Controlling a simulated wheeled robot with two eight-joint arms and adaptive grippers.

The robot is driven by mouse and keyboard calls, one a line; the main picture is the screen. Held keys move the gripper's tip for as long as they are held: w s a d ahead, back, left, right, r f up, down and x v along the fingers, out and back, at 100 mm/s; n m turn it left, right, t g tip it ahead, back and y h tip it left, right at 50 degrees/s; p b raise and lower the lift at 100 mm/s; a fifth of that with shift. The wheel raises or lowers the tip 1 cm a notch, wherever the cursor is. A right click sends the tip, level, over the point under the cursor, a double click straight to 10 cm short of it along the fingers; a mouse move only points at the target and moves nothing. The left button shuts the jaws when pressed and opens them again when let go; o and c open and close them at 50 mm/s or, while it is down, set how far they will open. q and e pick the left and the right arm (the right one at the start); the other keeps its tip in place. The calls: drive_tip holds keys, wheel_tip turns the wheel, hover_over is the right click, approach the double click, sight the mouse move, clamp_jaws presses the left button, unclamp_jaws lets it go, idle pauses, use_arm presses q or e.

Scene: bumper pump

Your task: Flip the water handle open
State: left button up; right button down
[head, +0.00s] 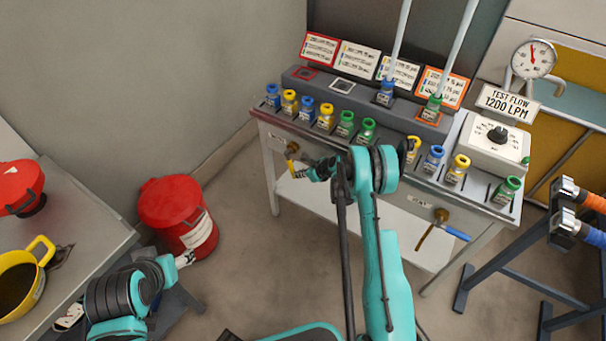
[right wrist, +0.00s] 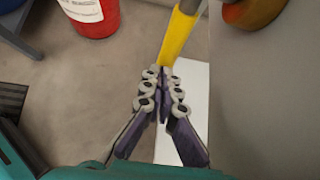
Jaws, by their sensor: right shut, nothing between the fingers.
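Two valves are on the front of the steel pump table. The left one has a brass body (head: 292,148) and a yellow handle (head: 291,164), which hangs down. The right one has a brass body (head: 441,214) and a blue-ended handle (head: 457,234). I cannot read which is labelled water. My right gripper (head: 304,173) is shut and empty, beside the yellow handle's lower end. In the right wrist view, the yellow handle (right wrist: 181,38) ends just beyond the closed fingertips (right wrist: 163,78); I cannot tell if they touch. My left arm is at lower left; its finger state is unclear.
A side table (head: 85,235) holds a yellow pot (head: 38,262). Hose couplings (head: 562,230) are at right.

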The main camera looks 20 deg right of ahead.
drive_tip(key=shift+x, duration=1.1)
drive_tip(key=shift+w+a+r, duration=0.1)
drive_tip(key=shift+w+a, duration=0.05)
drive_tip(key=shift+a, duration=0.05)
